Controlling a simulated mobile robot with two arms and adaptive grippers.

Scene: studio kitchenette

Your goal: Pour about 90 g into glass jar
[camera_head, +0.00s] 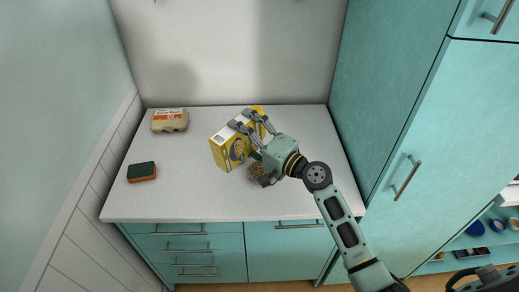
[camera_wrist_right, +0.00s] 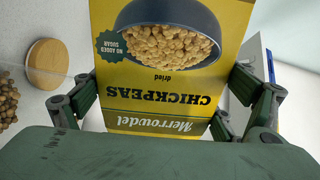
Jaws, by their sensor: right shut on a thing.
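My right gripper (camera_head: 252,122) is shut on a yellow chickpeas box (camera_head: 232,151) and holds it tilted over the counter. In the right wrist view the box (camera_wrist_right: 160,100) fills the middle between the fingers, its lettering upside down. A brown, grainy-looking thing (camera_head: 256,172), partly hidden by the gripper, is below the box in the head view; I cannot tell if it is the glass jar. The right wrist view shows brown pieces (camera_wrist_right: 8,100) at the left edge and a round wooden disc (camera_wrist_right: 47,63). No falling chickpeas show. My left gripper is not in view.
The white counter (camera_head: 190,195) has free room at the front left. An egg carton (camera_head: 170,120) stands at the back left and a green-topped sponge (camera_head: 142,172) lies at the left. A tall teal cabinet (camera_head: 395,110) closes off the right side. Shelves with bowls (camera_head: 475,228) are low at the right.

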